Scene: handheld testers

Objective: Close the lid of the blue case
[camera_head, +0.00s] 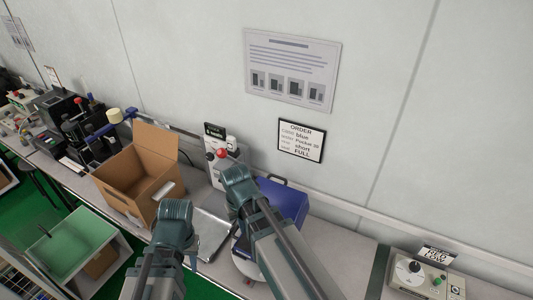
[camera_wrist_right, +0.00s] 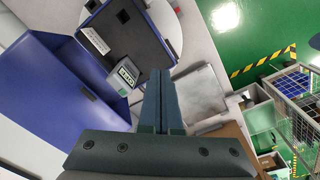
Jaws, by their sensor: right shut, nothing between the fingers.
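The blue case (camera_head: 286,200) stands on the bench, partly hidden behind my right arm in the head view. In the right wrist view the case (camera_wrist_right: 50,85) is open: a large blue panel is at left, beside a dark-lined part with a white label. A grey tester with a small display (camera_wrist_right: 124,76) shows at the dark part's edge. My right gripper (camera_wrist_right: 160,75) is shut and empty, its fingertips near the tester in the picture; contact cannot be told. It also shows in the head view (camera_head: 236,176). My left gripper (camera_head: 175,212) is left of the case, its fingers unclear.
An open cardboard box (camera_head: 135,180) stands left of the case. A grey flat tray (camera_head: 210,235) lies between my arms. A device with a red knob (camera_head: 222,154) stands behind. A control box (camera_head: 425,280) is at far right. A green-topped cart (camera_head: 70,245) stands at lower left.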

